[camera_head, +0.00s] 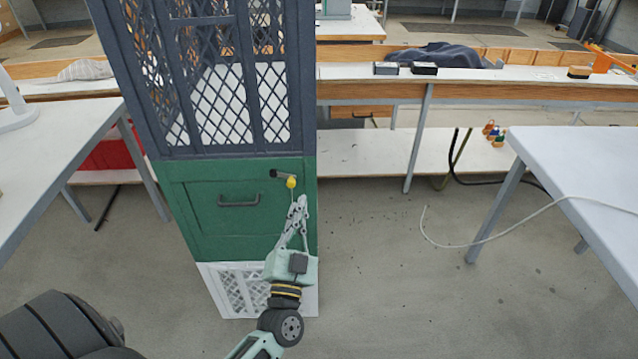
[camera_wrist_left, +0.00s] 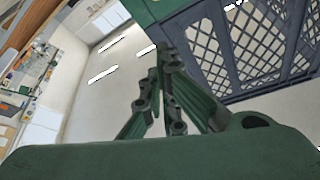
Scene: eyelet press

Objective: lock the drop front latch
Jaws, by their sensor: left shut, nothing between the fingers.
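The drop front (camera_head: 239,223) is a green panel with a dark bar handle (camera_head: 239,201), and it stands upright in a green box. The latch (camera_head: 281,175) is a short dark lever at the panel's upper right, slanting down to the right to a yellow knob (camera_head: 291,183). My left gripper (camera_head: 301,201) is shut and empty, pointing up just below and right of the knob. I cannot tell whether it touches the knob. Its closed fingers also show in the left wrist view (camera_wrist_left: 160,52), where the latch cannot be made out. My right gripper is not in view.
A dark blue lattice crate (camera_head: 225,152) sits on the green box, and a white crate (camera_head: 222,290) is under it. White tables stand at left (camera_head: 50,150) and right (camera_head: 590,160). A pale cable (camera_head: 500,236) hangs from the right table.

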